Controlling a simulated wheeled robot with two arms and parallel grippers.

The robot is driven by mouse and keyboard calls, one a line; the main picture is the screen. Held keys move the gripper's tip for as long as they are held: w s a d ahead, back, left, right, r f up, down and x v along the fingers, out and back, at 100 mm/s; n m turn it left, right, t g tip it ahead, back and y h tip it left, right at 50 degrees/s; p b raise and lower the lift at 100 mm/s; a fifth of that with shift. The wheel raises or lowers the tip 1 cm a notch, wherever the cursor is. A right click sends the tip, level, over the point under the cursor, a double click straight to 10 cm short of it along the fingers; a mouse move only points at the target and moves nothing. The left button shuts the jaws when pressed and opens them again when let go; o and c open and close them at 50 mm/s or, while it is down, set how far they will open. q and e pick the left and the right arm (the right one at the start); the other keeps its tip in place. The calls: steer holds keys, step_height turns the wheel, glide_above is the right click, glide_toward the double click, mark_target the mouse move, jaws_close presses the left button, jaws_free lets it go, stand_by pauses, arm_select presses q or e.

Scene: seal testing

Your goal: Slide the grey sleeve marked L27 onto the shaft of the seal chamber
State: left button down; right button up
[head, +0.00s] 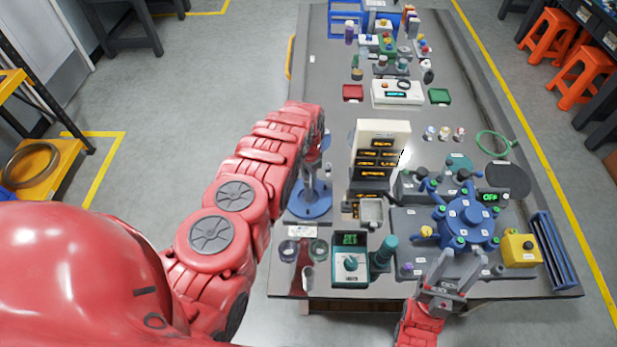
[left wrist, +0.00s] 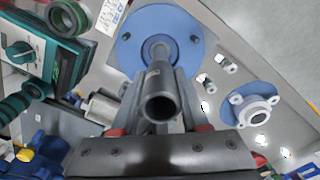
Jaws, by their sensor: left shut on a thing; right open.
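My left gripper (left wrist: 160,112) is shut on a grey hollow sleeve (left wrist: 160,82), whose open end faces the wrist camera. A small tan label shows on it, but its text is unreadable. The sleeve lines up with the hub of a round blue base (left wrist: 126,50), also in the head view (head: 312,208); I cannot tell whether they touch. My left arm partly covers this spot in the head view. A large blue round body (head: 468,215) with several knobs stands at the right; I cannot tell which blue unit is the seal chamber. My right gripper (head: 441,286) is open at the table's front.
A teal-fronted device (head: 350,265) and small cups (head: 288,250) stand near the blue base. A cream rack (head: 382,137) with lit slots stands behind. A blue flange (left wrist: 255,105) lies beside the base. A yellow button box (head: 520,249) is at the right.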

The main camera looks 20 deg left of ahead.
stand_by(0.7)
arm_select(q)
steer(key=shift+a+f+b, duration=0.1)
steer(key=shift+f+b, duration=0.45)
steer(key=shift+f, duration=0.1)
steer(key=shift+c, duration=1.7)
jaws_free()
steer(key=shift+r, duration=0.1)
steer(key=shift+s+r+p, duration=0.1)
steer(key=shift+r+p, duration=1)
steer(key=shift+r, duration=0.2)
steer(key=shift+r+p, duration=0.65)
steer(key=shift+r, duration=0.55)
